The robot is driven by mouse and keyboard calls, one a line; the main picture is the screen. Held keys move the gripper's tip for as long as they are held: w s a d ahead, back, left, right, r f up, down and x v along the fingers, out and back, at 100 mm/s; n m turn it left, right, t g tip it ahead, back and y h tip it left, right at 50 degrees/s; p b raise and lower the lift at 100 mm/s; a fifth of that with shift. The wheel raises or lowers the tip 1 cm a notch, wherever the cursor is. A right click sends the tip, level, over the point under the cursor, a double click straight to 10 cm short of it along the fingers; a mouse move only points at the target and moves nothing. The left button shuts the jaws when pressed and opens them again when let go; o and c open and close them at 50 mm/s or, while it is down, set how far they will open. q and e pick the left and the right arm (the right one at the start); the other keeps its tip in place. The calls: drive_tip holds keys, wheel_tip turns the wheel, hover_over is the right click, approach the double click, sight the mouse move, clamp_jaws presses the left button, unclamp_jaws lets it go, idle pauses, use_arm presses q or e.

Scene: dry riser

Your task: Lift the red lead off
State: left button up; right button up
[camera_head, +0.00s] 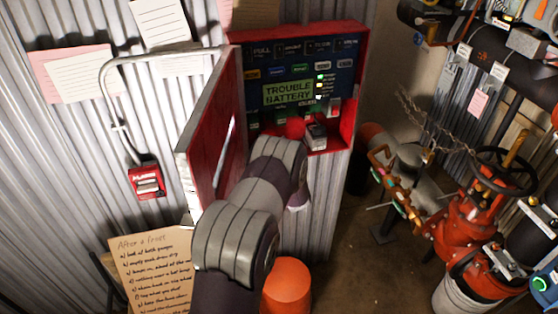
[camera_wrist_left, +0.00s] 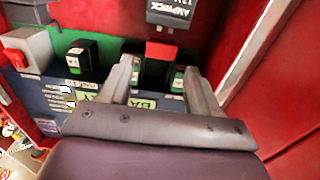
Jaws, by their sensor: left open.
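The red lead appears as a small red block (camera_wrist_left: 160,51) at a dark terminal in the left wrist view. My left gripper (camera_wrist_left: 160,78) is open, with one finger on each side of the dark terminal just below the red block. I cannot tell whether the fingers touch it. In the head view, a red piece (camera_head: 295,128) shows low in the red panel box (camera_head: 349,100), just above my left arm. My arm hides the gripper there. My right gripper is not in view.
The box's open red door (camera_head: 212,130) stands left of my arm. A pale grey block (camera_wrist_left: 28,48) and a black connector (camera_wrist_left: 82,58) sit beside the gripper. An orange bucket (camera_head: 287,287) stands below. Red valves and pipes (camera_head: 480,215) fill the right.

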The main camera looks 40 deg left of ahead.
use_arm(q)
drive_tip(key=b+v, duration=0.1)
drive_tip(key=v, duration=0.6)
drive_tip(key=shift+d, duration=0.2)
drive_tip(key=shift+s, duration=0.15)
